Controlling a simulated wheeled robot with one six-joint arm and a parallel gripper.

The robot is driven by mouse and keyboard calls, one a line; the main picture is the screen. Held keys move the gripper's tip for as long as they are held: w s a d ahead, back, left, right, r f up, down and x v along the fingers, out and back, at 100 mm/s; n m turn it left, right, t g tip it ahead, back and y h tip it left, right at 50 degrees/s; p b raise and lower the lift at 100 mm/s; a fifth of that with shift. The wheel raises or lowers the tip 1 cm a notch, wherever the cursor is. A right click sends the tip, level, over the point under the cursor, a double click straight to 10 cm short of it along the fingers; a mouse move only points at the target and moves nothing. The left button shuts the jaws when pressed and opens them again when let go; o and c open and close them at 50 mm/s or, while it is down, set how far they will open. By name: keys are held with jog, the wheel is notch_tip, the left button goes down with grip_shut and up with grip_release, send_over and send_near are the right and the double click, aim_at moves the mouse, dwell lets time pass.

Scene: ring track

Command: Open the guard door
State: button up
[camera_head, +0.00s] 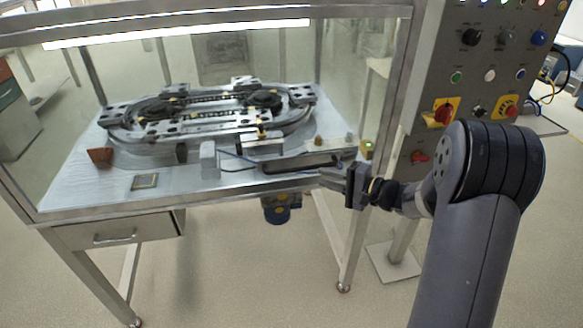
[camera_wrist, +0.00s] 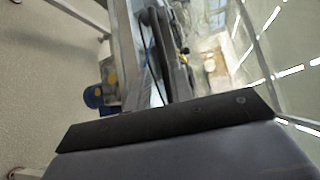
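The guard door (camera_head: 230,60) is a clear front panel in a grey metal frame on the ring track's enclosure. It appears closed. A long dark bar (camera_head: 305,166), which looks like its handle, lies along the lower right front edge. A dark bar also shows in the wrist view (camera_wrist: 172,50). My gripper (camera_head: 324,178) is at the right end of this bar, in front of the enclosure. I cannot tell whether it touches the bar or how far its fingers are apart. The wrist view shows my dark gripper body, with the fingertips hidden.
The oval ring track (camera_head: 210,112) stands on the table behind the panel. A drawer (camera_head: 115,232) and a blue motor (camera_head: 277,208) are below. A control panel (camera_head: 490,75) with buttons and red switches stands to the right. The floor at front is clear.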

aim_at(298, 170)
jog(key=p+x, duration=0.1)
jog(key=x, duration=0.9)
jog(key=shift+s+a, duration=0.1)
jog(key=shift+a, duration=0.05)
jog(key=shift+c, duration=0.2)
grip_shut()
